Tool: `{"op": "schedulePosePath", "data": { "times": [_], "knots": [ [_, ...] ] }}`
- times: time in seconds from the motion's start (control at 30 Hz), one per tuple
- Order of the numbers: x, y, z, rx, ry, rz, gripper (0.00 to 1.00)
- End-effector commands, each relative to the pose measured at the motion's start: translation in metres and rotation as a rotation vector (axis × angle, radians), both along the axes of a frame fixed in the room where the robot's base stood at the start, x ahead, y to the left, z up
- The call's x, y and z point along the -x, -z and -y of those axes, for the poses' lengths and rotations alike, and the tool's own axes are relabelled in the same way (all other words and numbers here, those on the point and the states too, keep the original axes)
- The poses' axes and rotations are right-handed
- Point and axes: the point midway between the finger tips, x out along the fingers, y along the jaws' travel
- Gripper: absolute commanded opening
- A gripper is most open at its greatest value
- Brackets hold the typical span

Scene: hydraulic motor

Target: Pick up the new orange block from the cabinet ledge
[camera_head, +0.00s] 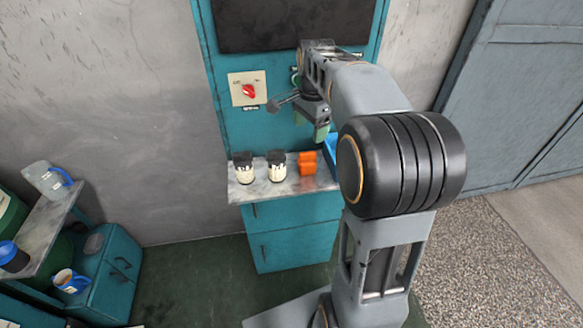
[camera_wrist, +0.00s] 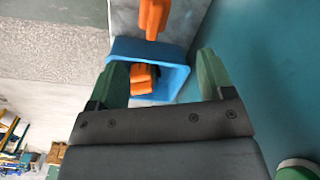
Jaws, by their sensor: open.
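An orange block (camera_head: 307,163) stands on the grey cabinet ledge (camera_head: 282,190), right of two black-and-white jars. In the wrist view an orange block (camera_wrist: 153,18) shows at the top edge, partly cut off, just beyond a blue bin (camera_wrist: 178,77). Another orange piece (camera_wrist: 142,80) with dark parts lies inside that bin. My gripper (camera_wrist: 162,72) is open and empty, its green fingers apart on either side of the bin in the picture. In the head view my gripper (camera_head: 311,125) hangs above the ledge, up and slightly right of the orange block.
Two jars (camera_head: 244,168) (camera_head: 277,166) stand left on the ledge. The blue bin (camera_head: 331,146) is mostly hidden behind my arm. The teal cabinet panel with a red switch (camera_head: 248,90) rises behind the ledge.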

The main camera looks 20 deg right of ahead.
Motion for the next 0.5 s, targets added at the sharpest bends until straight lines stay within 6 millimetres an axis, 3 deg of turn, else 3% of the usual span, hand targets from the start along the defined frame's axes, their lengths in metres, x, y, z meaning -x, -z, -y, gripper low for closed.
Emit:
{"op": "schedulePosePath", "data": {
  "times": [0.1, 0.23, 0.37, 0.5],
  "knots": [
    [0.000, -0.021, 0.001, -0.009, 0.206, -0.003, 0.74],
    [0.005, -0.023, 0.001, -0.016, 0.350, -0.032, 0.74],
    [0.007, -0.014, 0.000, -0.018, 0.413, -0.043, 0.74],
    [0.007, 0.010, -0.001, -0.019, 0.425, -0.043, 0.74]
  ]
}}
